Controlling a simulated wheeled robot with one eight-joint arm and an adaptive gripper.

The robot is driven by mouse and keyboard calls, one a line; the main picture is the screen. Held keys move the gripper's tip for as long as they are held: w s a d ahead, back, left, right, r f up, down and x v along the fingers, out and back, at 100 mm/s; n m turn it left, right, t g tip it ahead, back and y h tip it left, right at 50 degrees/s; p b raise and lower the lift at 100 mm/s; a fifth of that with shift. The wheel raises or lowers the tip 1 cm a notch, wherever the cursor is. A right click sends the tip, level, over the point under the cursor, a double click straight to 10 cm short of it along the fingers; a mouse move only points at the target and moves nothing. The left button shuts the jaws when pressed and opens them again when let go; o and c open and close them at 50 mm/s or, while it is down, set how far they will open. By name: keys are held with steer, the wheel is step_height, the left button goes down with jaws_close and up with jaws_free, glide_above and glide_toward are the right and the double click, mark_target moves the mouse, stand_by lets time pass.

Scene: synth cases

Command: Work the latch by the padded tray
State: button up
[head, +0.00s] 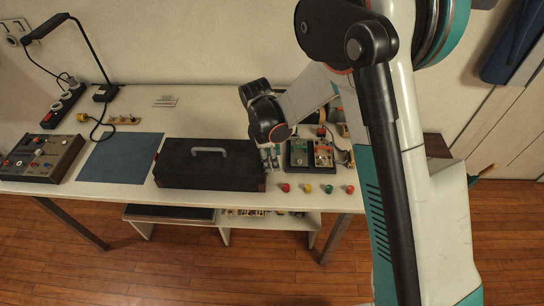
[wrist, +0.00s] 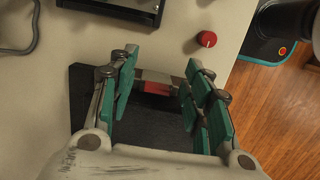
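A long black case (head: 205,178) with a grey handle (head: 209,151) on top lies on the workbench and looks closed. A black tray (head: 289,165) holding small circuit boards stands just right of it; whether it is padded I cannot tell. My gripper (head: 270,160) is at the case's right end, beside this tray. In the wrist view my gripper (wrist: 158,75) is open, its teal-padded fingers to either side of a small grey and red piece (wrist: 156,87), which seems to be a latch, at the dark case's end (wrist: 82,95). Contact is not clear.
Several coloured knobs (head: 308,188) stand along the front edge, right of the case; a red one (wrist: 207,39) shows in the wrist view. A blue mat (head: 120,158) left of the case is clear. A control box (head: 40,157) and a lamp (head: 85,50) stand farther left.

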step_height(320, 180, up, 12)
steer(key=a, duration=0.2)
stand_by(0.4)
steer(key=shift+f, duration=0.1)
